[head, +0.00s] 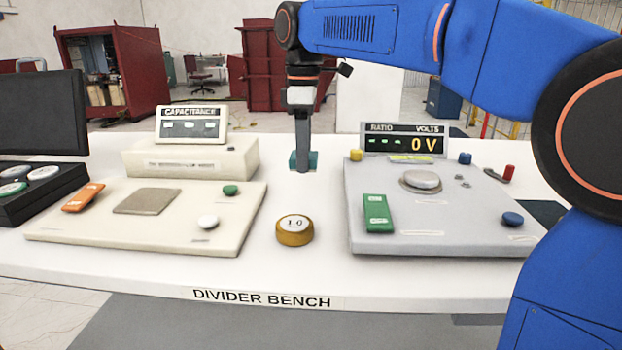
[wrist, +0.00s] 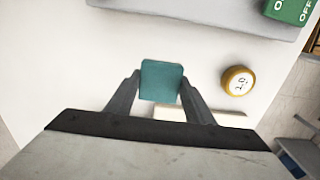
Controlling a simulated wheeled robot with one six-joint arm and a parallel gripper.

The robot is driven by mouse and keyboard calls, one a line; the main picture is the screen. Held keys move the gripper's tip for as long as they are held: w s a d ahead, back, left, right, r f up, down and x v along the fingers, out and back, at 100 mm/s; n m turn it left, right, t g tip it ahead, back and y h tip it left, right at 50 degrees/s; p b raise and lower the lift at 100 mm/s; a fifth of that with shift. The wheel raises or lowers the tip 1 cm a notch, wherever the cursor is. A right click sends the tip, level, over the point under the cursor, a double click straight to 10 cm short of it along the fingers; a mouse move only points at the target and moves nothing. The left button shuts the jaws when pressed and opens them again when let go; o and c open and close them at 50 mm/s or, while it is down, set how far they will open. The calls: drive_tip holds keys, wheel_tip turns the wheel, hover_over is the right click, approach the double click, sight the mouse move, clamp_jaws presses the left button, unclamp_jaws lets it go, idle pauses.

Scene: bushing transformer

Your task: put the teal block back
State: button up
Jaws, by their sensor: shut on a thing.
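The teal block (wrist: 161,80) is between the two fingers of my gripper (wrist: 158,88) in the wrist view, and the fingers are shut on it. In the head view the teal block (head: 312,160) shows on either side of my gripper (head: 303,168), over the white bench top between the two instrument panels. My gripper points down and hides the block's middle. I cannot tell whether the block touches the bench or is held just above it.
A brass "1.0" weight (head: 295,231) stands nearer the front edge. The cream capacitance panel (head: 150,228) is at left, the grey ratio panel (head: 440,215) with its green switch (head: 378,213) at right. A dark green patch (head: 545,212) lies beyond the grey panel.

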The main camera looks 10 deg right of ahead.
sight(304, 191)
drive_tip(key=shift+f, duration=2.85)
drive_tip(key=o, duration=1)
drive_tip(key=shift+a+f, duration=0.1)
wheel_tip(304, 191, up, 12)
drive_tip(key=shift+f, duration=0.2)
drive_tip(key=shift+r, duration=0.35)
